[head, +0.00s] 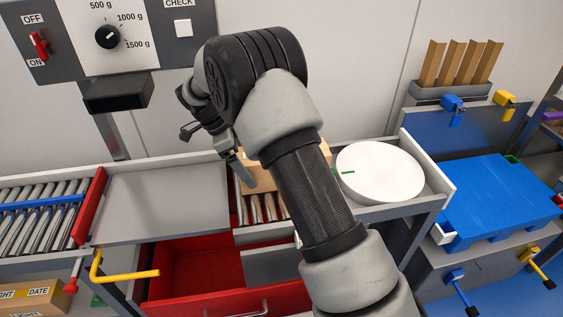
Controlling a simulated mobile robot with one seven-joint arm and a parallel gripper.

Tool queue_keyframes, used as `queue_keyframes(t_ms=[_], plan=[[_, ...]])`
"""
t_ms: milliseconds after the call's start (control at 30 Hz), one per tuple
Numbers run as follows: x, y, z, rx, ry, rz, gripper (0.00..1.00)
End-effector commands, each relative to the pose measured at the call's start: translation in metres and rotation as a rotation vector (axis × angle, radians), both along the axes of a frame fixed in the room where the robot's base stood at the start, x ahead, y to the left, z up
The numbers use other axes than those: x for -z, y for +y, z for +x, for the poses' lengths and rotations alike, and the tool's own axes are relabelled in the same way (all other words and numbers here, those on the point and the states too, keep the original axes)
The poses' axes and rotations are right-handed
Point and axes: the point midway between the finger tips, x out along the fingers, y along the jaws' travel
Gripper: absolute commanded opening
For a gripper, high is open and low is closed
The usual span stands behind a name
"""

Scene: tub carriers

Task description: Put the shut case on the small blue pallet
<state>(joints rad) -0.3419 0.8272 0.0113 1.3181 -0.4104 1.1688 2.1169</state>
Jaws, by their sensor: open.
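A tan cardboard case (259,175) stands on the short roller section in the middle, mostly hidden behind my arm; I cannot see whether its top is shut. My gripper (216,150) is open at the case's left side. One finger is close to the case's left edge; I cannot tell whether it touches. The other finger is further left, over the bench. A small blue pallet (497,196) lies on a stand at the right, with nothing on it.
A round white turntable (380,172) sits between the case and pallet. A red drawer (200,275) is open below. Rollers with a red stop (89,207) and yellow handle (125,272) are left. A control panel (110,38) stands behind. Cardboard strips (460,63) stand back right.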

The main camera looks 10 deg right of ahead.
Motion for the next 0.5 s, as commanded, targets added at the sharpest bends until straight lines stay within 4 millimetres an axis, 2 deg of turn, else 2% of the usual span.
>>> queue_keyframes(t_ms=[300, 500], plan=[[0.0, -0.056, -0.001, 0.005, 0.001, -0.001, 0.92], [0.0, -0.073, 0.0, 0.001, 0.0, -0.001, 0.92]])
